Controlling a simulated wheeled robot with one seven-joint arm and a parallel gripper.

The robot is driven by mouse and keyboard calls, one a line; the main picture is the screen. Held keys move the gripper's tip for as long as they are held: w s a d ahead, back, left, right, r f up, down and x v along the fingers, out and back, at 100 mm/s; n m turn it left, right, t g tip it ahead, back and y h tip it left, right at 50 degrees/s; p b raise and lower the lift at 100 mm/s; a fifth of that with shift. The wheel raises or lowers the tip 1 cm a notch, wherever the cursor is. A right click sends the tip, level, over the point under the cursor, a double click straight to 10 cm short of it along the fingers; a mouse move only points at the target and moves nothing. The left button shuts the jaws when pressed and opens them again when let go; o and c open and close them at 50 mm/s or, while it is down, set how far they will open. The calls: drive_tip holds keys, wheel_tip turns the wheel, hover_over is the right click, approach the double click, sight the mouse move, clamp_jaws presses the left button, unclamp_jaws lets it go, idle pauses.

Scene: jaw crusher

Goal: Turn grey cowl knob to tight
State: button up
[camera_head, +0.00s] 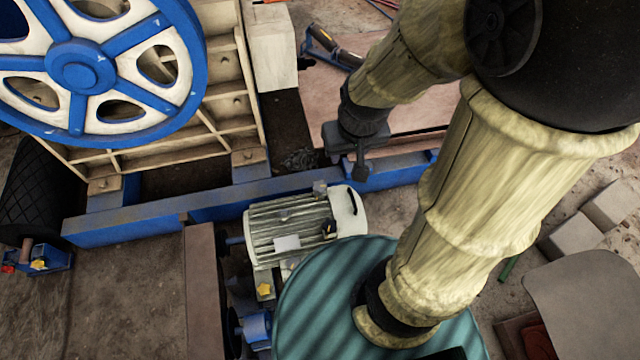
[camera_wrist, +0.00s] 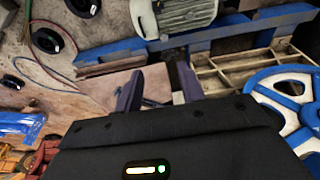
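The motor (camera_head: 290,228) has ribbed sides and a pale cowl (camera_head: 347,212) at its right end in the head view. A small grey knob (camera_head: 320,188) stands on its upper edge beside the cowl. A dark knob (camera_head: 328,228) sits lower on the cowl side. My gripper (camera_head: 360,172) is above and to the right of the grey knob, apart from it. In the wrist view the two fingers of my gripper (camera_wrist: 159,70) are spread, with nothing held between them. The motor (camera_wrist: 182,14) shows at the top there; I cannot make out the grey knob's setting.
A blue beam (camera_head: 210,203) runs behind the motor. A large blue and white flywheel (camera_head: 80,65) stands at the left. A round teal striped surface (camera_head: 320,300) lies in front of the motor. Yellow knobs (camera_head: 265,290) sit low near the motor. A reddish board (camera_head: 310,115) lies behind.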

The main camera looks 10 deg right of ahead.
drive_tip(key=o, duration=0.4)
drive_tip(key=shift+w+f, duration=0.1)
drive_tip(key=shift+c, duration=0.2)
drive_tip(key=shift+o, duration=1.3)
drive_tip(key=w+f+n+g+b, duration=0.1)
drive_tip(key=w+f+n+b, duration=0.7)
drive_tip(key=w+f+b, duration=0.6)
wheel_tip(320, 180, down, 6)
drive_tip(key=shift+w+r+b, duration=0.25)
drive_tip(key=shift+w+b, duration=0.05)
drive_tip(key=shift+w, duration=0.55)
drive_tip(key=n+g+b, duration=0.2)
drive_tip(key=n+b, duration=0.5)
drive_tip(key=b, duration=0.4)
hover_over(320, 186)
wheel_tip(320, 186, down, 21)
drive_tip(key=shift+r, duration=0.2)
drive_tip(key=shift+s, duration=0.1)
wheel_tip(320, 186, down, 17)
drive_tip(key=b, duration=0.3)
drive_tip(key=shift+a+f, duration=0.1)
drive_tip(key=shift+f, duration=0.1)
drive_tip(key=c, duration=1)
